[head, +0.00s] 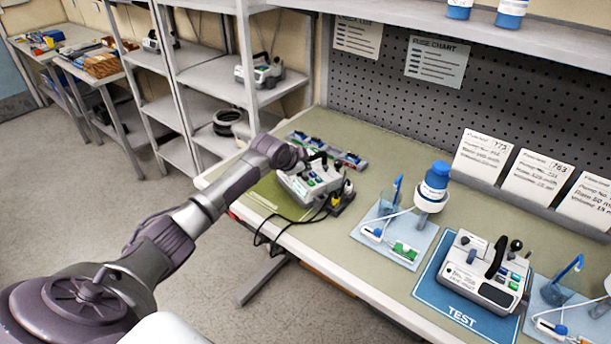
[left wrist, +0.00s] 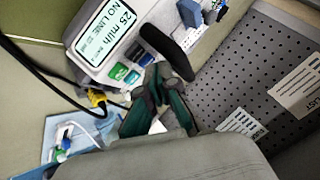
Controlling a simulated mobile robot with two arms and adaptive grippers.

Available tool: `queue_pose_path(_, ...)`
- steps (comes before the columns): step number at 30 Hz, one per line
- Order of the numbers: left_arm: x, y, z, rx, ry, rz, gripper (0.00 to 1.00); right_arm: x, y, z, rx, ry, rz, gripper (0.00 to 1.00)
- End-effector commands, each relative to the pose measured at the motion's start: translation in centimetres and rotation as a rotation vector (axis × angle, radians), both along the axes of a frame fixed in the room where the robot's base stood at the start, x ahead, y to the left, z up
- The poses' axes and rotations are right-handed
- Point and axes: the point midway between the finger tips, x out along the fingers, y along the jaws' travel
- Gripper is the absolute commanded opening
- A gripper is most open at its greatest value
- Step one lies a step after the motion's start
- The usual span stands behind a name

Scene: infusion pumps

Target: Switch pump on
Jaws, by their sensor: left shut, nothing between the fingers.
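A white infusion pump (head: 303,188) stands on a green mat (head: 268,192) at the left end of the bench. In the left wrist view this pump (left wrist: 92,67) has a lit display (left wrist: 104,36) reading 25 ml/h and NO LINE. Beside the display are green and blue buttons (left wrist: 128,72) and a black handle (left wrist: 166,52). My left gripper (head: 318,157) is shut and empty at the pump. In the left wrist view its fingertips (left wrist: 157,82) are close to the buttons; I cannot tell whether they touch. A second pump (head: 482,267) stands on a blue TEST mat (head: 455,306).
A tray with a blue-capped bottle (head: 433,187) stands between the pumps. A pegboard (head: 390,95) closes the back, under a shelf (head: 480,22). Shelving (head: 250,85) stands left.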

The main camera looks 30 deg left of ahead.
Motion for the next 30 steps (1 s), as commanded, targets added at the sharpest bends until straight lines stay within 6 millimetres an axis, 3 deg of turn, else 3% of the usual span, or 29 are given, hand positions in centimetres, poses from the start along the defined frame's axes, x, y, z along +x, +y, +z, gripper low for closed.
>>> queue_pose_path(3, 0.0, 0.0, 1.9, 0.001, -0.002, 0.001, 0.0, 0.0, 0.0, 1.7, 0.0, 0.0, 0.0, 0.0)
queue_pose_path(11, 0.0, 0.0, 4.2, 0.0, -0.001, 0.0, 0.0, 0.0, 0.1, 3.8, 0.001, 0.0, 0.0, 0.0)
queue_pose_path(30, 0.0, 0.0, 4.1, 0.0, -0.001, 0.0, 0.0, 0.0, 0.2, 3.7, 0.002, -0.001, -0.001, 0.0)
